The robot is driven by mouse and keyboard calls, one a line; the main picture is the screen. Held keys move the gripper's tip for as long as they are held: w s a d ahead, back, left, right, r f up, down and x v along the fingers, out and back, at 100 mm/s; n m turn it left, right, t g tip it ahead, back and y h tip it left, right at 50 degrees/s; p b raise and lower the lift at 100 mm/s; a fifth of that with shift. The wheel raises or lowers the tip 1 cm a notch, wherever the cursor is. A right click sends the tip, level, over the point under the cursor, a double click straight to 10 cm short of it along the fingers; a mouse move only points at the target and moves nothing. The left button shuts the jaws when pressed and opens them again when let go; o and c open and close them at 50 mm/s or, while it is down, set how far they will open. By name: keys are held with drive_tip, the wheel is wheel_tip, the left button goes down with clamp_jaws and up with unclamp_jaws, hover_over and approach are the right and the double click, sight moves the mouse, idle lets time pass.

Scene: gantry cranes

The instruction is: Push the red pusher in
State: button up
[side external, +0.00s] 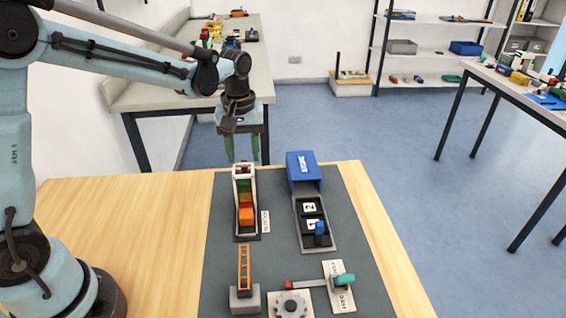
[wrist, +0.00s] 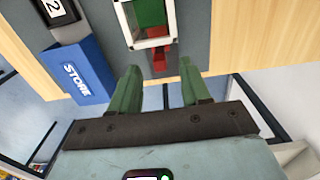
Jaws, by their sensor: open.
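The red pusher (wrist: 160,58) sticks out of the far end of a white-framed channel (side external: 236,190) in the side view. In the wrist view it lies just ahead of the fingertips, roughly in line with the gap between them. My gripper (side external: 242,154) is open and empty, with green fingers pointing down, at the far end of the channel. The wrist view shows the open gripper (wrist: 160,72) too. I cannot tell whether a finger touches the pusher. The channel holds a green block (wrist: 150,13) and an orange block (side external: 246,215).
A blue STORE box (side external: 304,170) stands right of the channel, above a tray with numbered tiles (side external: 311,207). An orange crane (side external: 244,268), a gear (side external: 291,305) and a teal-handled lever (side external: 342,281) are nearer the front. Bare wood lies left of the grey mat.

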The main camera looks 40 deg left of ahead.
drive_tip(key=shift+r, duration=2.1)
drive_tip(key=shift+s+r, duration=0.15)
drive_tip(key=shift+s, duration=0.05)
drive_tip(key=s+d+m+t, duration=0.1)
drive_tip(key=s+m+t, duration=0.6)
drive_tip(key=s, duration=0.6)
drive_tip(key=shift+d+r+m, duration=0.4)
drive_tip(key=shift+m, duration=0.6)
